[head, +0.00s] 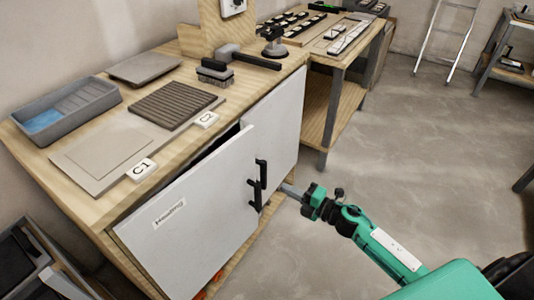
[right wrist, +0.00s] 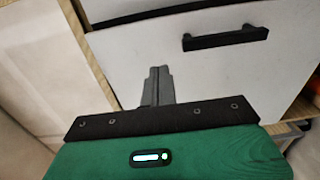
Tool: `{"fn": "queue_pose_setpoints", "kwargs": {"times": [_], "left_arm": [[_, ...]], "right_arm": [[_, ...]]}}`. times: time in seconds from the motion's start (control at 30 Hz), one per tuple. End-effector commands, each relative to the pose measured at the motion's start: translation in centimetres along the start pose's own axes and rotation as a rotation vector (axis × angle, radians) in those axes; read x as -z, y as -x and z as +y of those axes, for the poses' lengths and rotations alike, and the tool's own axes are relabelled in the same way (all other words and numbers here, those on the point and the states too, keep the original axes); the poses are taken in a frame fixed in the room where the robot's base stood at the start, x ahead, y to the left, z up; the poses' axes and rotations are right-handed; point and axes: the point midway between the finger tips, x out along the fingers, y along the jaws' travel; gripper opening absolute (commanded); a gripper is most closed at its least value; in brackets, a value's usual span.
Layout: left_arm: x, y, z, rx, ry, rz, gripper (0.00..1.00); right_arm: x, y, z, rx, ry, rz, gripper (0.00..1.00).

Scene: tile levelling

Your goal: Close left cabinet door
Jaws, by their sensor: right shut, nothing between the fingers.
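The left cabinet door (head: 185,230) is a white panel with a printed label. It stands ajar, with a dark gap along its top edge. The right cabinet door (head: 277,115) is white and looks closed. Two black handles (head: 257,186) sit close together where the doors meet. My right gripper (head: 287,189) is shut and empty, just right of the handles. In the right wrist view its grey fingers (right wrist: 158,86) are together in front of a white door panel with a black handle (right wrist: 225,38). I cannot tell whether they touch it. My left gripper is not in view.
The wooden bench top (head: 75,200) above the doors holds a grey tray (head: 65,108), tiles, cards marked C1 and C2, and tools. A second workbench (head: 345,65) stands behind, with a ladder (head: 447,35) farther back. The floor to the right is clear.

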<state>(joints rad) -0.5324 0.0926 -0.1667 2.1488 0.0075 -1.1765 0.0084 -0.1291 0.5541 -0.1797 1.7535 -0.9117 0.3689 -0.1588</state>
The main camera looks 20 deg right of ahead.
Motion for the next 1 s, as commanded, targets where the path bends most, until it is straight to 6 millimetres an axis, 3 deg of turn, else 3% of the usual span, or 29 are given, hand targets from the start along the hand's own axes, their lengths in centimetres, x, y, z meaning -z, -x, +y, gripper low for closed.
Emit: {"fn": "queue_pose_setpoints", "kwargs": {"times": [0.13, 0.37, 1.0], "left_arm": [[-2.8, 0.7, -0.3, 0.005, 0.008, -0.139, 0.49], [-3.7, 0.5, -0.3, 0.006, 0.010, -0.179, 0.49], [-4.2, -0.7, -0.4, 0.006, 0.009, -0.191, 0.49]], "right_arm": [[1.3, 1.0, 1.3, -0.006, -0.002, -0.039, 0.00], [1.5, 0.2, 1.4, -0.008, 0.000, -0.050, 0.00], [1.0, -10.2, 1.5, -0.008, 0.000, -0.049, 0.00]]}}
